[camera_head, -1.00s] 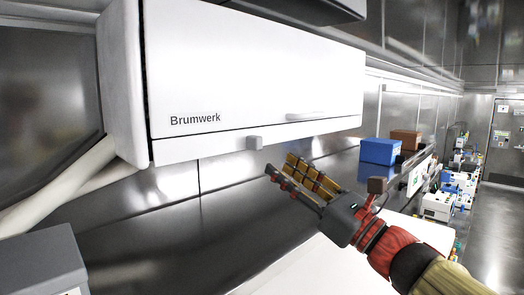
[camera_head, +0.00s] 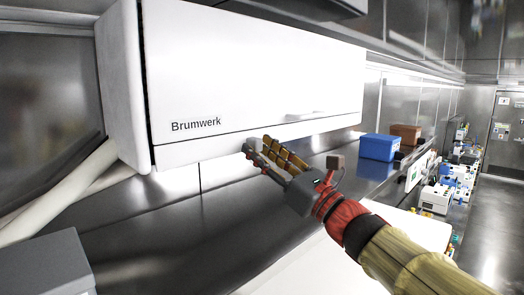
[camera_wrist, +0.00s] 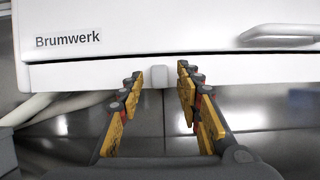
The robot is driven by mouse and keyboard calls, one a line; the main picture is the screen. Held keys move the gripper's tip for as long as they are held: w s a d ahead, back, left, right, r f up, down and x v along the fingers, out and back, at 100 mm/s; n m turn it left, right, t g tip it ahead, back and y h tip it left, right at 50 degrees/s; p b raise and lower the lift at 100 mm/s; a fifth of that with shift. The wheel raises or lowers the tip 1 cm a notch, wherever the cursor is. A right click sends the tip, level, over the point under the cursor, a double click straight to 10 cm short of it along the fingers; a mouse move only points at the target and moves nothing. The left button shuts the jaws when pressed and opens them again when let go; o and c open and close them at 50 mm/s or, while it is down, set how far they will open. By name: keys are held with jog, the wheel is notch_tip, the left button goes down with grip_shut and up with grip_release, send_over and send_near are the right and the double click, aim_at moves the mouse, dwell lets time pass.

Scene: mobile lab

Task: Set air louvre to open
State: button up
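A white wall cabinet marked "Brumwerk" (camera_head: 240,70) has a narrow lower strip (camera_head: 190,151) along its front. A small light grey knob sits on this strip and shows in the wrist view (camera_wrist: 156,78). I take it to be the louvre's control; no open or shut marking is legible. My gripper (camera_head: 259,145) is raised at the strip, its fingertips close to the knob. In the wrist view my gripper (camera_wrist: 160,71) is open, with a finger on each side of the knob and gaps between. In the head view the fingertips partly cover the knob.
A long handle (camera_wrist: 280,34) sits on the cabinet's front, right of the knob. Below is a dark, shiny counter (camera_head: 130,220) with free room. A blue box (camera_head: 379,147) and a brown box (camera_head: 405,133) stand farther right. A grey box (camera_head: 45,265) is at lower left.

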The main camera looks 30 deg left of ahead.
jog(key=shift+c, duration=1.2)
grip_shut()
